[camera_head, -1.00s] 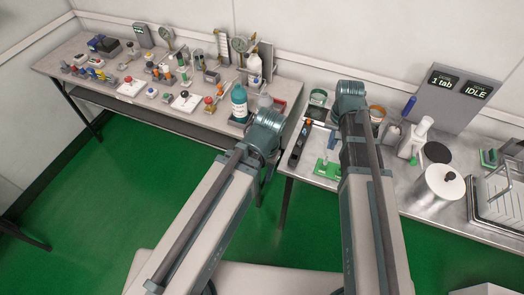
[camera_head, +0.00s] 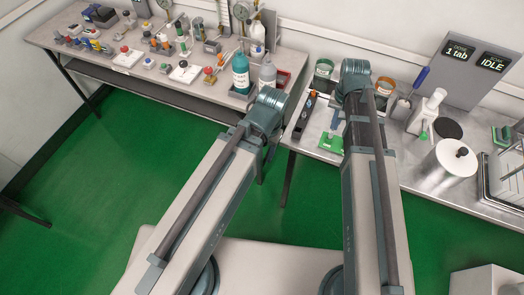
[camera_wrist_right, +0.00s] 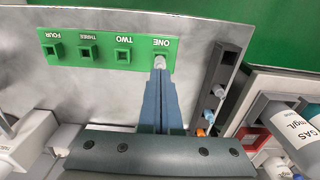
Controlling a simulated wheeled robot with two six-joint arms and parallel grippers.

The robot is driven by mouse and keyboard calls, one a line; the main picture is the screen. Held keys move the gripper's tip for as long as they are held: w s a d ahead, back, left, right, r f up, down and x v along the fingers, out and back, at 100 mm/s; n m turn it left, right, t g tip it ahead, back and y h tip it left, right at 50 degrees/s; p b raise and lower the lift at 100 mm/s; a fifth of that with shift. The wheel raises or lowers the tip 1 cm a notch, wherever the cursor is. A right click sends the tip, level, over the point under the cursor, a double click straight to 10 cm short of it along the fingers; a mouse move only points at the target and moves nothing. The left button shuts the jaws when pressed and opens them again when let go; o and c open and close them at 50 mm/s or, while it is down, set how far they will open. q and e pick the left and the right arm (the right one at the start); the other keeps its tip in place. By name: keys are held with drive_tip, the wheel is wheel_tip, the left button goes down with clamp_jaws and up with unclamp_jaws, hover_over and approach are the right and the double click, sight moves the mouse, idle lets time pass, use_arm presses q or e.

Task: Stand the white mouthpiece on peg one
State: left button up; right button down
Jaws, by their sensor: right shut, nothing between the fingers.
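The green peg strip (camera_wrist_right: 102,54) lies on the grey bench, with square pegs labelled ONE to FOUR. Its labels read upside down in the right wrist view. It shows partly in the head view (camera_head: 329,146), beside my right arm. The small white mouthpiece (camera_wrist_right: 160,61) shows at peg one, at the strip's right end. It looks upright there, but its base and peg one are hidden. My right gripper (camera_wrist_right: 160,78) is shut and empty, its blue fingertips right at the mouthpiece; I cannot tell whether they touch. My left gripper does not show.
A dark slotted holder (camera_wrist_right: 218,90) with small coloured pieces stands close right of the fingers. A grey bottle (camera_wrist_right: 296,132) is farther right. In the head view, a white canister (camera_head: 449,168) and a wire rack (camera_head: 500,180) stand right of my arm.

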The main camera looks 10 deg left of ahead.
drive_tip(key=shift+f+b, duration=0.4)
drive_tip(key=shift+f, duration=0.15)
idle(0.4)
idle(0.4)
wheel_tip(320, 180, up, 4)
drive_tip(key=p, duration=0.3)
drive_tip(key=shift+f+p, duration=0.2)
drive_tip(key=shift+p, duration=0.1)
drive_tip(key=shift+r, duration=0.1)
wheel_tip(320, 180, up, 14)
drive_tip(key=p, duration=1.4)
drive_tip(key=s+a+f+n+h+b, duration=0.1)
drive_tip(key=s+a+f+n+b, duration=0.2)
drive_tip(key=s+a+n, duration=0.4)
drive_tip(key=s+a, duration=0.3)
drive_tip(key=s, duration=0.4)
drive_tip(key=shift+s+a, duration=0.2)
drive_tip(key=shift+a, duration=0.05)
